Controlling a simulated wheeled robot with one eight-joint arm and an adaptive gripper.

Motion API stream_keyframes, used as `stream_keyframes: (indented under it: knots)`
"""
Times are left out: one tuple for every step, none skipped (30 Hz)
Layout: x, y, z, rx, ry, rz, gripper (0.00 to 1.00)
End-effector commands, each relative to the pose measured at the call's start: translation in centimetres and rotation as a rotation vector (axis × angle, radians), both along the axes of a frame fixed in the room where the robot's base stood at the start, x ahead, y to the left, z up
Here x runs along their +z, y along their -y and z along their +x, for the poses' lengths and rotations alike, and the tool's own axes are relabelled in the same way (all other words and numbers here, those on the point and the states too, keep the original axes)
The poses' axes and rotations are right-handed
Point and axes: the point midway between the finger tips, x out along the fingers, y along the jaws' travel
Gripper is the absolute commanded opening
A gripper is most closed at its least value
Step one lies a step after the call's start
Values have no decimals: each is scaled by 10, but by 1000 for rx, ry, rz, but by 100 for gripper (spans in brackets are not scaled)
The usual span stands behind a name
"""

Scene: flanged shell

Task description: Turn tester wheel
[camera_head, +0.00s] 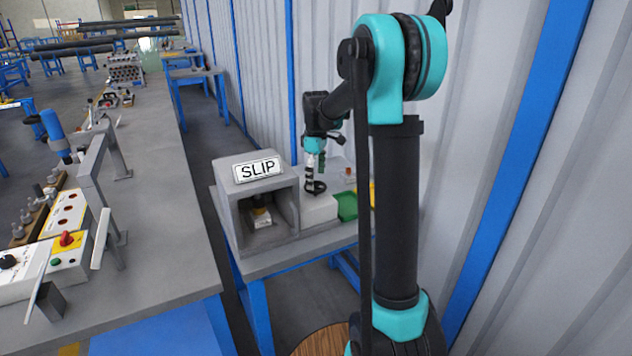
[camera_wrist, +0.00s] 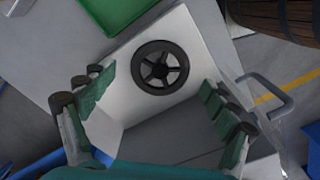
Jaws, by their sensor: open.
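The tester wheel (camera_wrist: 160,67) is a black handwheel with several spokes around a hub. It lies on the upper face of a white box (camera_wrist: 120,100). In the head view the wheel (camera_head: 315,187) sits on top of the white box (camera_head: 320,209), just below my gripper. My gripper (camera_wrist: 157,80) is open, its green-padded fingers spread to the left and right of the wheel in the wrist view. The wheel shows between the fingers with a gap on both sides, and nothing is held. In the head view my gripper (camera_head: 317,166) points down and its fingers are small.
A grey housing labelled SLIP (camera_head: 258,169) stands left of the white box. A green bin (camera_head: 346,206) is close on its right. A wooden barrel (camera_wrist: 283,18) and a grey handle (camera_wrist: 268,93) show in the wrist view. The corrugated wall (camera_head: 260,70) is behind.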

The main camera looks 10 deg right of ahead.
Motion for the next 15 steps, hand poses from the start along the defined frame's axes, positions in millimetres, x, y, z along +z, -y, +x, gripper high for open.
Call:
stream_keyframes:
  knots:
    - [9,0,-1,0,0,0,87]
    - [15,0,-1,0,0,0,87]
    - [23,0,-1,0,0,0,87]
    - [30,0,0,0,0,0,87]
    - [36,0,0,0,0,0,87]
    - [45,0,-1,0,0,0,87]
    - [51,0,-1,0,0,0,87]
    - [57,0,0,0,0,0,87]
    - [64,0,0,0,0,0,87]
    - [70,0,0,0,0,0,87]
    - [75,0,0,0,0,0,87]
    - [81,0,0,0,0,0,87]
    - [85,0,0,0,0,0,87]
    - [89,0,0,0,0,0,87]
    - [93,0,0,0,0,0,87]
